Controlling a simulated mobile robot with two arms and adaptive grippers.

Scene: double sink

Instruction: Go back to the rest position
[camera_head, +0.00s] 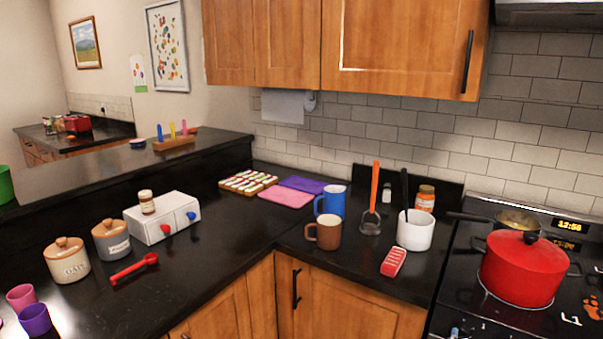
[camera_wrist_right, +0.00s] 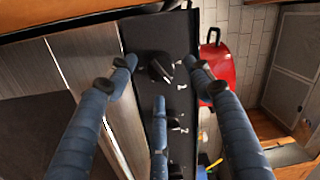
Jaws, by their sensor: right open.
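My right gripper (camera_wrist_right: 162,75) shows in the right wrist view with its blue, segmented fingers spread apart. It is open, and nothing is held between the fingers. Beyond them is the dark stove front with several black knobs (camera_wrist_right: 160,68). The red pot (camera_wrist_right: 214,66) shows past the right finger. In the head view the red pot (camera_head: 522,268) sits on the stove with its lid on. Neither gripper can be made out clearly in the head view. My left gripper is not in view.
The black stove (camera_head: 464,290) is at the right, with a pan (camera_head: 514,222) behind the pot. The counter holds a brown mug (camera_head: 324,233), blue mug (camera_head: 331,201), white crock (camera_head: 414,231) and red box (camera_head: 393,262). Canisters and purple cups stand at left.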

